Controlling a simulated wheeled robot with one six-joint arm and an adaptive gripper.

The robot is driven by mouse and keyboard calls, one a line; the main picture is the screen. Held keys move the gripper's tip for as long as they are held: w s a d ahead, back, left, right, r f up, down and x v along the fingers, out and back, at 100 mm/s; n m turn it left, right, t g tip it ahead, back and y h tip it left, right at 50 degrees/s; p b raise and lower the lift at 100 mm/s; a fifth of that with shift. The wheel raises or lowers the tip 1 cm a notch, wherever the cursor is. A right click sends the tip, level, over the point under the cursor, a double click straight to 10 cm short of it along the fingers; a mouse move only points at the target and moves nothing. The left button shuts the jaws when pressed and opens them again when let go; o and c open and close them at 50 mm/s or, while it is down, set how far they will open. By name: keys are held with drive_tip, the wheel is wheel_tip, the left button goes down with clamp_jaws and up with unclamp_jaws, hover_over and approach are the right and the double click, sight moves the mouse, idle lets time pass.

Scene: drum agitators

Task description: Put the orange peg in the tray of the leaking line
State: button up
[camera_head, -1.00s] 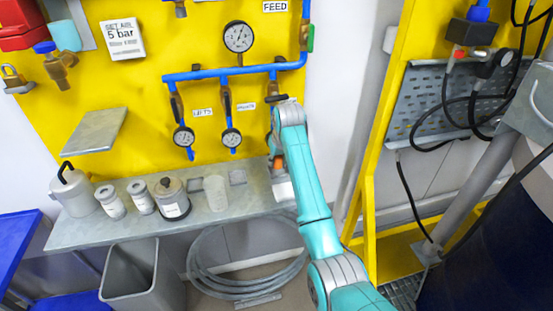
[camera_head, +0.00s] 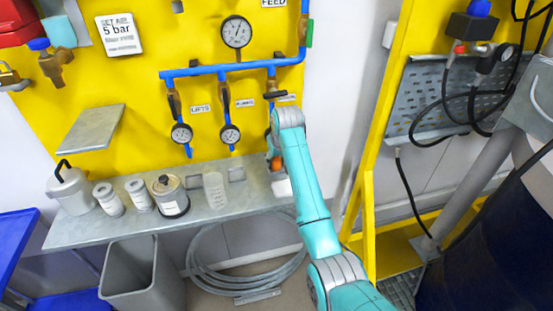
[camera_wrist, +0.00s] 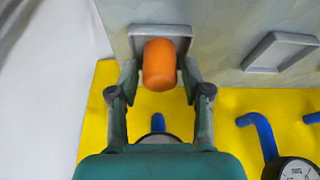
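The orange peg (camera_head: 276,163) is at the right end of the grey shelf, below the rightmost of three blue lines. In the wrist view the peg (camera_wrist: 160,65) stands over the small grey tray (camera_wrist: 133,36), apparently inside its rim; its base is hidden. My gripper (camera_wrist: 160,76) is around the peg, one finger on each side, with narrow gaps visible. In the head view my arm partly covers this spot. The middle tray (camera_head: 236,174) and left tray (camera_head: 193,182) look empty. The line gauges (camera_head: 230,134) are too small to read.
A pale object (camera_head: 281,187) shows beside my arm. A grey bin (camera_head: 142,275) and coiled hose (camera_head: 245,285) are below. A yellow frame (camera_head: 362,200) stands right.

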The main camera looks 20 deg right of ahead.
drive_tip(key=shift+r, duration=0.1)
drive_tip(key=shift+r, duration=0.25)
drive_tip(key=v, duration=1.2)
drive_tip(key=shift+r, duration=0.35)
